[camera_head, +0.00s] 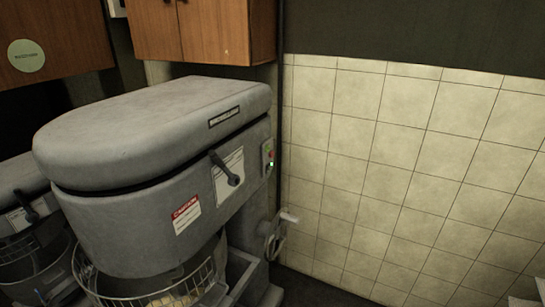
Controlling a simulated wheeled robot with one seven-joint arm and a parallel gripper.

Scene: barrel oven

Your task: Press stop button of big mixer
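The big mixer (150,135) is a large grey machine filling the left half of the head view. A small control panel (267,158) sits on its side near the back right end of the head. The panel carries a small red button (270,154) and a bright green spot (271,164) below it. The details of the panel are too small to read. A black lever (226,168) sticks out in front of a white label, left of the panel. My gripper cannot be made out in this view.
A wire bowl guard (200,280) hangs under the mixer head. A handwheel with a pale grip (288,217) is at its right side. A second mixer (20,215) stands at the far left. Wooden cabinets (200,32) hang above. A tiled wall (400,160) bounds the right.

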